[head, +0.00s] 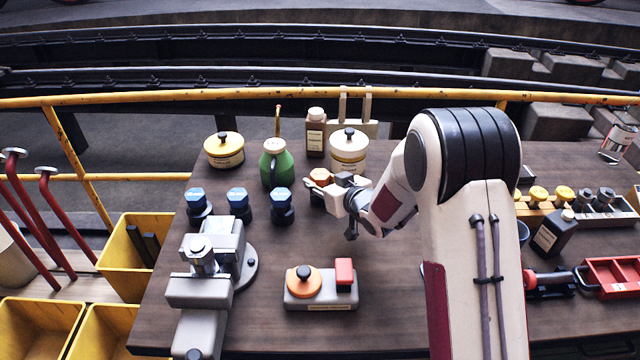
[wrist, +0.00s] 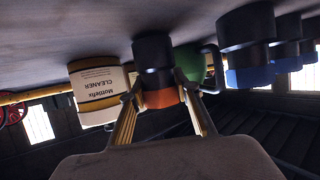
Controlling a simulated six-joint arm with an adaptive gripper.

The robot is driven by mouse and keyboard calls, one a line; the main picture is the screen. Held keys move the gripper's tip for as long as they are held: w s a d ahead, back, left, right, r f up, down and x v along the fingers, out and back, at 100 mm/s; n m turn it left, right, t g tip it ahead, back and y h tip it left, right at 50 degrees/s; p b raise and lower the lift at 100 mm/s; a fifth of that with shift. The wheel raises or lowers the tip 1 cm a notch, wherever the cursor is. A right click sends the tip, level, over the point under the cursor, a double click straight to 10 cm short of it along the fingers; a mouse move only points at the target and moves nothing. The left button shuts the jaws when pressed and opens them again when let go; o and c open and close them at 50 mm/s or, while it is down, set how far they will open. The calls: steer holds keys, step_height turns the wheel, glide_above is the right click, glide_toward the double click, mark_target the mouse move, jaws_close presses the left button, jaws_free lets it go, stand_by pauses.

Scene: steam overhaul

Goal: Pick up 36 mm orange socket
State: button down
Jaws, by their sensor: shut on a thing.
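The orange socket (head: 320,174) stands at the right end of a row on the workbench, an orange hex top over a black body. My gripper (head: 324,188) reaches it from the right and partly hides its body. In the wrist view, which is upside down, the orange socket (wrist: 160,97) sits between the two fingers of my gripper (wrist: 163,105). The fingers are shut on its orange part. Its black body reaches toward the bench; I cannot tell whether its base touches it.
Three blue-topped sockets (head: 238,202) stand left of it. A green can (head: 276,165), a brown bottle (head: 316,135) and a cream cleaner tin (head: 349,150) stand close behind. A grey vise (head: 205,285) and a grey fixture (head: 320,292) with an orange knob stand nearer.

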steer(key=shift+r, duration=4.75)
